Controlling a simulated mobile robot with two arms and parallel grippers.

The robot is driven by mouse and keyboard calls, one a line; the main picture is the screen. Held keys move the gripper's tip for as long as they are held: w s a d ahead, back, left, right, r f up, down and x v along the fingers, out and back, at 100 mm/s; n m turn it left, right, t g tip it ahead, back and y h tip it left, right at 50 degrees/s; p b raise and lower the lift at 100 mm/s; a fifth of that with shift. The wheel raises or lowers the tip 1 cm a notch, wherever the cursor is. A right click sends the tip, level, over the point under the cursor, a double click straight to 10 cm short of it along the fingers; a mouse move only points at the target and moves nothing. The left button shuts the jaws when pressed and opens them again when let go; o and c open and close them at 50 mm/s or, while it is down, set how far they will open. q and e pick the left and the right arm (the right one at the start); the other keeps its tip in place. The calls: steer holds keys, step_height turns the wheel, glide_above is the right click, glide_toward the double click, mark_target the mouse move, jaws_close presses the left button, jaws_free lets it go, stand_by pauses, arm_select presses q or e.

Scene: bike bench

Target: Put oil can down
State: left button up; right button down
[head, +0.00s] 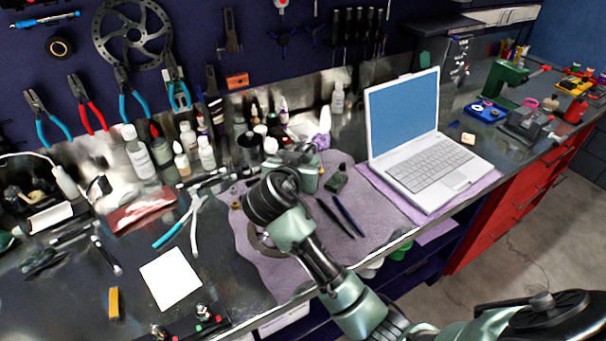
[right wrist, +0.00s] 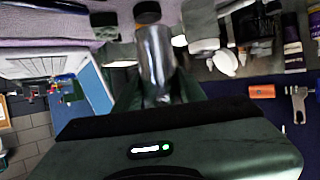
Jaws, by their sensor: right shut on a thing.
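My right gripper (head: 302,168) is over the back part of the purple mat (head: 268,268) on the bench, its arm reaching in from the lower right. In the right wrist view the gripper (right wrist: 158,92) is shut on a shiny silver cylinder, which I take to be the oil can (right wrist: 157,50). In the head view the can is mostly or fully hidden by my own gripper and wrist. I cannot tell whether its base touches the mat. My left gripper is not in view.
A small dark green bottle (head: 337,179) and two dark pens (head: 347,214) lie close right of the gripper. Several bottles (head: 206,152) stand behind it along the wall. An open laptop (head: 420,150) is to the right.

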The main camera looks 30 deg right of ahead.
steer(key=shift+f, duration=2.35)
steer(key=shift+f, duration=0.15)
steer(key=c, duration=0.8)
jaws_free()
steer(key=shift+c, duration=0.2)
